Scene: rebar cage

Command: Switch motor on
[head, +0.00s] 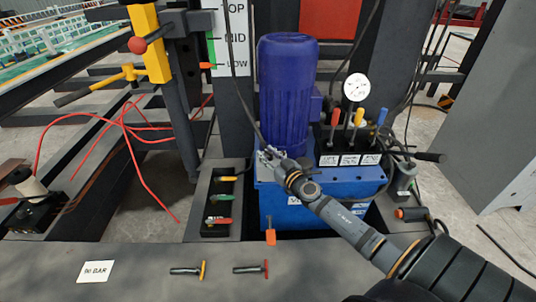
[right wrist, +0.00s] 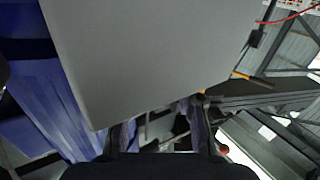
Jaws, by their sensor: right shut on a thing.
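The blue motor (head: 285,95) stands upright on a blue tank (head: 285,210). My right gripper (head: 266,157) is at the lower front-left of the motor, its arm reaching in from the lower right. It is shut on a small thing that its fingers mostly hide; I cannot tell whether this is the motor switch. In the right wrist view the gripper (right wrist: 162,135) shows its two fingers at the bottom, below a large grey panel (right wrist: 140,55). The blue ribbed motor (right wrist: 55,105) is on the left there. My left gripper is not in view.
Red, yellow and blue levers (head: 358,118) with a white gauge (head: 355,87) stand right of the motor. A black tray (head: 217,205) of coloured-handled items is at left. A black cable (head: 235,75) hangs beside the motor. Two small handles lie on the front beam (head: 135,255).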

